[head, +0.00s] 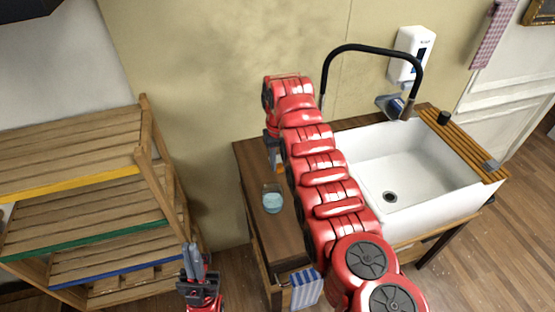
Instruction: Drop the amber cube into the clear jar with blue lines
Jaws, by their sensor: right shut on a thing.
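The clear jar (272,200) stands on the left part of the wooden counter, with a bluish tint; its lines are too small to make out. My right arm reaches across the counter and its gripper (275,160) points down behind the jar, toward the wall. It is shut on the amber cube (280,168), of which only a small orange patch shows; the arm hides part of it. My left gripper (194,262) is low at the front, left of the counter and away from the jar. Its fingers point up, and their gap is unclear.
A white sink (415,215) with a black faucet (372,48) fills the counter's right side. A slatted wooden rack (75,150) stands at left. A striped towel (306,289) hangs at the counter's front. A soap dispenser (408,52) is on the wall.

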